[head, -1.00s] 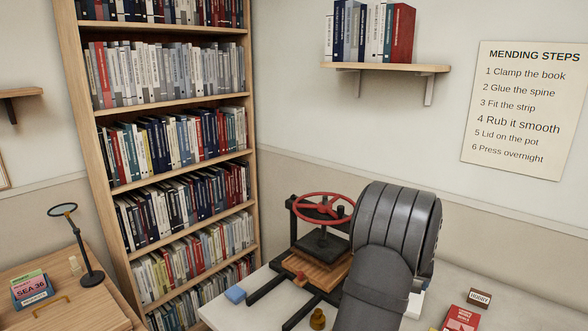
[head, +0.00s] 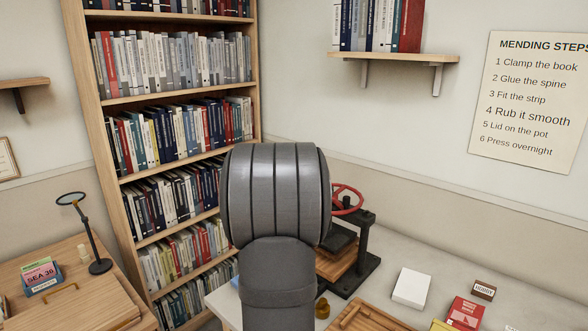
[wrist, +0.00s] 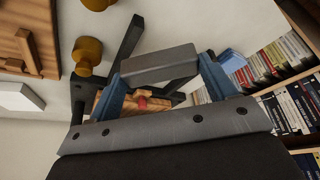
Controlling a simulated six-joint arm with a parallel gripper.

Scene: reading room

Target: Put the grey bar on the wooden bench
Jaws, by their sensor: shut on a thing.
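My gripper (wrist: 162,68) shows in the wrist view with its two blue fingers shut on the grey bar (wrist: 148,65), a plain block lying crosswise between the fingertips. It is held above the white table area. In the head view my own arm hides the gripper and the bar. Two wooden surfaces show: a wooden desk (head: 100,298) at the lower left, and a small wooden piece with raised parts (head: 368,320) on the white table at the bottom. I cannot tell by looks alone which is called the bench.
A press with a red wheel (head: 347,198) stands behind my arm on the white table (head: 390,265). A magnifier lamp (head: 100,266) and a card box (head: 42,280) stand on the desk.

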